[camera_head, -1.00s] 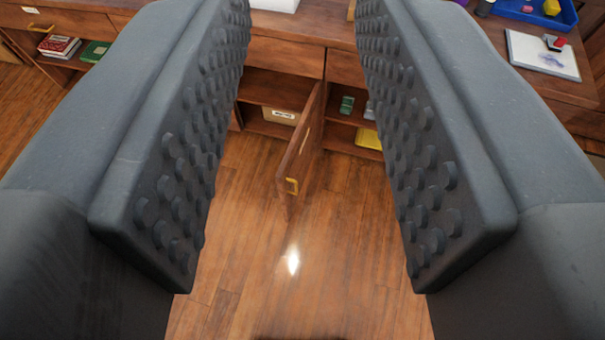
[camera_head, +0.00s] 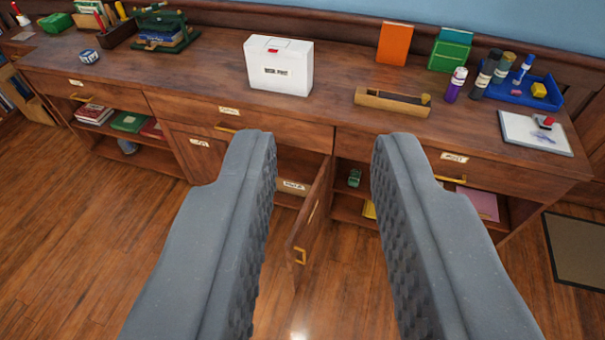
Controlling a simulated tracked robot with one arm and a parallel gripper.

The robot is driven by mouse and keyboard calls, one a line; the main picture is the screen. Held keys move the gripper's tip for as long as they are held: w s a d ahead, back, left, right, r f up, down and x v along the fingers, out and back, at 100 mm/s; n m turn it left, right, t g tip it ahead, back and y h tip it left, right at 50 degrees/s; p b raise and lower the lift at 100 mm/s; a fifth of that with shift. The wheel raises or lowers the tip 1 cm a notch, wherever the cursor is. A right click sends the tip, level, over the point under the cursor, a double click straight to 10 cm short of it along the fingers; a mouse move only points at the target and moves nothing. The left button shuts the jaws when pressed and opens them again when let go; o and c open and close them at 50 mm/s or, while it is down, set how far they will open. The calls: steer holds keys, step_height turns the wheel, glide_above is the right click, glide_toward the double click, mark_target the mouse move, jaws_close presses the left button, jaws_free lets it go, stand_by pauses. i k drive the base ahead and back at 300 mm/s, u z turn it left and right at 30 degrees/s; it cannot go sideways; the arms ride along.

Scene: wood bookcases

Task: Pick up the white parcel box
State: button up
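The white parcel box (camera_head: 279,66) stands upright on the wooden counter top, a little left of centre at the back of the view. It has a dark label and a small red mark on it. My gripper (camera_head: 324,145) is open and empty, with its two grey padded fingers wide apart. It is in front of the counter, short of the box and lower in the picture. Nothing covers the box.
A cabinet door (camera_head: 312,215) hangs open below the counter (camera_head: 215,77), between my fingers in the picture. A wooden tray (camera_head: 392,101) and an orange box (camera_head: 394,43) stand right of the parcel box. The floor (camera_head: 100,240) at left is clear.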

mark_target(282, 74)
steer(key=u, duration=0.75)
steer(key=i, duration=1.1)
steer(key=u, duration=0.8)
steer(key=i, duration=1.45)
steer(key=z, duration=0.7)
steer(key=i, duration=1.05)
steer(key=z, duration=0.75)
steer(key=k, duration=0.75)
steer(key=z, duration=0.2)
